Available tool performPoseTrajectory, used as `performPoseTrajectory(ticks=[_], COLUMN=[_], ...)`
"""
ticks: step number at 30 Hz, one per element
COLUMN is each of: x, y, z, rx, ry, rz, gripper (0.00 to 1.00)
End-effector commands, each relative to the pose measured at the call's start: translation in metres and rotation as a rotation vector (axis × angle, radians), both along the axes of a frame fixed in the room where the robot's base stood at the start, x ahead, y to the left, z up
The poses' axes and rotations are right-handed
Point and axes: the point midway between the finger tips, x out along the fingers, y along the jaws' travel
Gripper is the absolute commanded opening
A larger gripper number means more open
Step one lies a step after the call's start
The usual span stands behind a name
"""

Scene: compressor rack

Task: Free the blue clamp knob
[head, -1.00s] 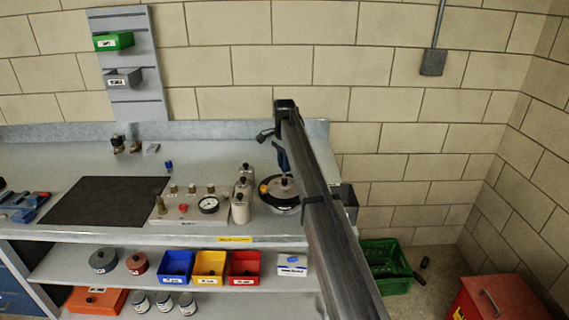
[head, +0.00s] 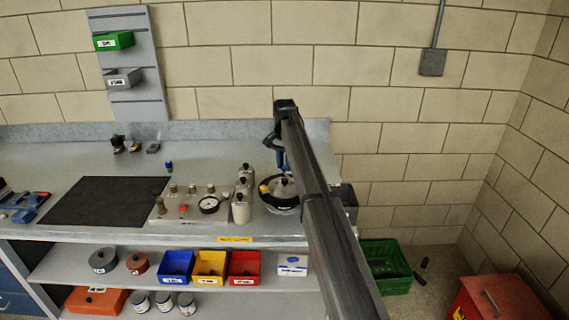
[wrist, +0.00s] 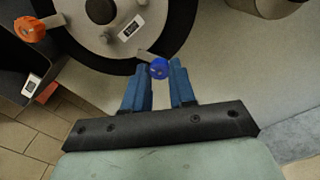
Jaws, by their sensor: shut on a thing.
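The blue clamp knob (wrist: 159,68) sits at the black rim of a round vessel (wrist: 173,50), at the end of a short metal arm. My gripper (wrist: 161,66) has its blue fingers on either side of the knob and is shut on it. In the head view my gripper (head: 283,162) reaches down to the back of the vessel (head: 280,204), and the blue knob cannot be made out there. An orange knob (wrist: 30,28) is on the rim at the left in the wrist view, apart from my gripper.
Pale bottles (head: 241,208) and a gauge panel (head: 190,205) stand left of the vessel. A dark box (head: 347,195) is on its right, partly behind my arm. A black mat (head: 105,202) lies further left. A green crate (head: 385,267) stands on the floor at the right.

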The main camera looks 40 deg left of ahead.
Motion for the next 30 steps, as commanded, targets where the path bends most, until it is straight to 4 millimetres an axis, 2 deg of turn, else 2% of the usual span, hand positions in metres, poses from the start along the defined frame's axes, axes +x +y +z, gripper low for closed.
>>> performPoseTrajectory(ticks=[21, 30], x=[-0.0007, -0.0009], y=[0.0002, 0.0003], z=[0.0003, 0.0003], rx=[0.000, 0.000], ry=[0.001, 0.001], rz=[0.680, 0.921], gripper=[0.00, 0.00])
